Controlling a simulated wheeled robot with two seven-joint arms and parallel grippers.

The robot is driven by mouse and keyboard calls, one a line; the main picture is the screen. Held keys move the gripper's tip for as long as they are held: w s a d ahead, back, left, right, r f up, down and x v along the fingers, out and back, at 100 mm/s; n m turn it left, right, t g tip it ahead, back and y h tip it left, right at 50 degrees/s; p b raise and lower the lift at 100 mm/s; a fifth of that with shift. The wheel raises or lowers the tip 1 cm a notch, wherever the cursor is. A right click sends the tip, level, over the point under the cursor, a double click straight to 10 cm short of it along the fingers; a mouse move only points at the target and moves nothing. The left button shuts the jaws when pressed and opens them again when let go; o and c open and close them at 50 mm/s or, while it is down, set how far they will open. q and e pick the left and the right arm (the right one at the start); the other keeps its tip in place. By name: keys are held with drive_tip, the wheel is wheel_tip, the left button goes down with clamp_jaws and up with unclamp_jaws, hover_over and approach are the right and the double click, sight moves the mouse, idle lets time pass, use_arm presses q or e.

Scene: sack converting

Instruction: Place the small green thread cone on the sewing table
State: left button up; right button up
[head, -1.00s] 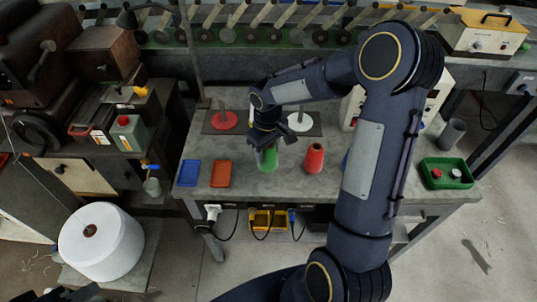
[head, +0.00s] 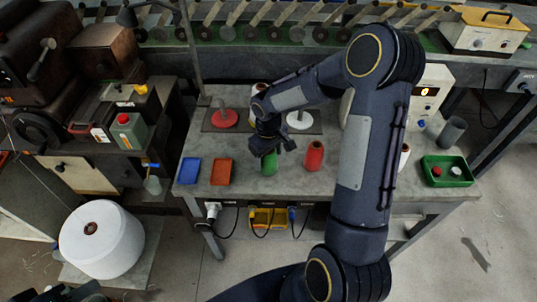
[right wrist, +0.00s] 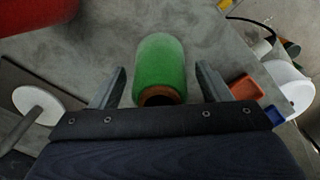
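The small green thread cone (head: 268,160) stands on the sewing table (head: 330,182), between the orange tray and the red cone. In the right wrist view the green cone (right wrist: 160,62) shows its brown core end towards the camera. My right gripper (head: 274,149) is over it, partly hiding it in the head view. In the right wrist view its fingers (right wrist: 161,82) are spread on either side of the cone, with gaps visible on both sides. A dark part of my left arm (head: 85,292) shows at the bottom left edge; its fingers cannot be made out.
A red cone (head: 314,156) stands close to the right of the green one. A blue tray (head: 189,171) and an orange tray (head: 221,172) lie to the left. Behind are spindles with a red disc (head: 223,118) and a white disc (head: 299,121). A green bin (head: 447,171) sits at the right.

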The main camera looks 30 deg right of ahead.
wheel_tip(320, 180, up, 12)
drive_tip(key=s+a+r+m+t+y, duration=0.1)
drive_tip(key=s+a+r+t, duration=0.1)
drive_tip(key=s, duration=0.5)
drive_tip(key=s+a+r+m+t+y, duration=0.1)
drive_tip(key=s+a+r+m, duration=0.1)
drive_tip(key=s, duration=0.5)
drive_tip(key=s+a+r+m+t+y, duration=0.1)
drive_tip(key=s+a+r+t, duration=0.1)
drive_tip(key=s, duration=0.6)
drive_tip(key=shift+a+t+y, duration=0.3)
drive_tip(key=shift+a+y, duration=0.1)
drive_tip(key=shift+a, duration=0.25)
drive_tip(key=shift+c, duration=0.2)
